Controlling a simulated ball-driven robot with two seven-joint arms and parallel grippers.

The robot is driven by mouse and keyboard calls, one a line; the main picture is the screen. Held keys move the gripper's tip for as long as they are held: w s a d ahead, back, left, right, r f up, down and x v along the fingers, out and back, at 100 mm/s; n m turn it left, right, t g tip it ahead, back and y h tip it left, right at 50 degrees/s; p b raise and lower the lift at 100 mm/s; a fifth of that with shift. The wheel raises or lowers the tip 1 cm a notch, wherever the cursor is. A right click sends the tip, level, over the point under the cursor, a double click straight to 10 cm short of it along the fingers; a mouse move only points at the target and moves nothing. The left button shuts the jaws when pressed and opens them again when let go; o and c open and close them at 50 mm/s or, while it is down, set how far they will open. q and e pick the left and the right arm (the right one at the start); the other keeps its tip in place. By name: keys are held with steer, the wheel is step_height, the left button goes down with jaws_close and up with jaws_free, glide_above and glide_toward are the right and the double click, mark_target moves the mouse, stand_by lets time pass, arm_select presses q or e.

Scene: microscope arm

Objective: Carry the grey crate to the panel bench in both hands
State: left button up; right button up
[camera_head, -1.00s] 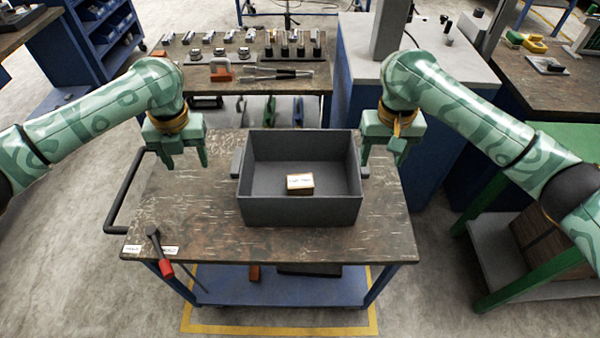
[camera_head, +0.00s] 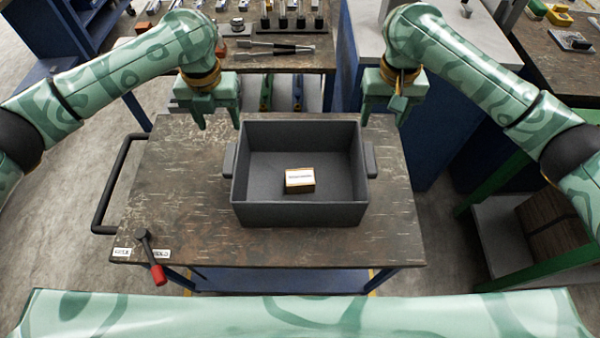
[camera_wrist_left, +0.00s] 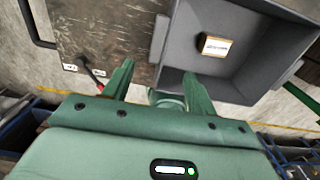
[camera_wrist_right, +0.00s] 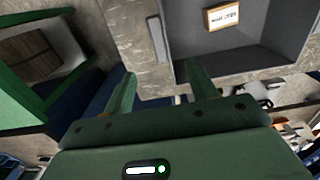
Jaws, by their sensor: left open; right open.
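The grey crate (camera_head: 302,214) stands upright on the worn top of a wheeled cart (camera_head: 185,205), with a handle on its left and right sides. A small labelled box (camera_head: 300,180) lies inside it. My left gripper (camera_head: 220,126) is open and empty beside the crate's far left corner, above its left handle (camera_head: 229,160). My right gripper (camera_head: 381,123) is open and empty near the far right corner, above the right handle (camera_head: 371,161). The crate also shows in the left wrist view (camera_wrist_left: 212,80) and in the right wrist view (camera_wrist_right: 185,45).
A bench with tools (camera_head: 285,62) stands behind the cart. A grey-topped blue cabinet (camera_head: 365,40) stands behind right, and a green-framed stand (camera_head: 500,210) at right.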

mark_target(231, 156)
arm_select(q)
step_height(231, 156, down, 16)
steer(key=shift+f, duration=0.1)
arm_select(e)
step_height(231, 156, down, 16)
steer(key=shift+f, duration=0.1)
arm_select(q)
jaws_close()
arm_select(e)
jaws_close()
arm_select(q)
steer(key=shift+w, duration=0.1)
arm_select(e)
steer(key=shift+w, duration=0.1)
